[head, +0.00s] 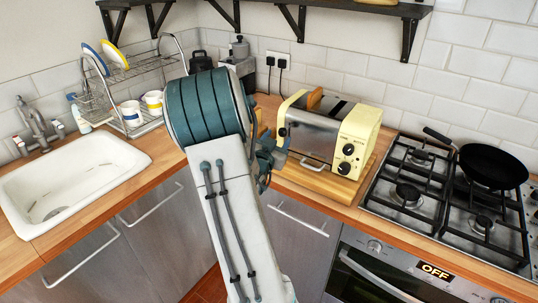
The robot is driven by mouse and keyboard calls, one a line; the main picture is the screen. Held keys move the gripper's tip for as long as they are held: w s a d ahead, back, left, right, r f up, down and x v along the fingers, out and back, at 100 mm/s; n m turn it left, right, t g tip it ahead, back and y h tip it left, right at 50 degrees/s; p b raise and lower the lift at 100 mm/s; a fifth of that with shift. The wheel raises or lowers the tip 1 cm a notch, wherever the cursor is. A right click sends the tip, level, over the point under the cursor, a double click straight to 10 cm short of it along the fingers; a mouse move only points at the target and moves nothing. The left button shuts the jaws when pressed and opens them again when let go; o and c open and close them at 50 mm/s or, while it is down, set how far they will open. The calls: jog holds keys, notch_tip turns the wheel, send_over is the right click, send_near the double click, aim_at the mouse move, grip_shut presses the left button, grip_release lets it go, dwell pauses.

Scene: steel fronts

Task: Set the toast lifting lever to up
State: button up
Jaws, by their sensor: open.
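A cream and steel toaster (312,133) stands on a wooden board (318,182) on the counter, right of my arm. A brown slice, apparently bread, stands up in one of its top slots (314,99). Its cream right end panel (358,135) carries dark knobs, and a small dark knob shows at its left end. I cannot tell which part is the lifting lever, nor its position. My gripper (270,160) is beside the toaster's left end, mostly hidden behind my own wrist. It is open; whether it touches the toaster cannot be seen.
A gas hob (408,192) with a black pan (492,166) lies to the right, above an oven. A white sink (72,178) and a steel dish rack (118,92) with mugs are at left. A dark shelf (375,8) hangs above.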

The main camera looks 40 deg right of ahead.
jog(key=b+v, duration=0.1)
jog(key=v, duration=0.7)
jog(key=shift+w, duration=0.15)
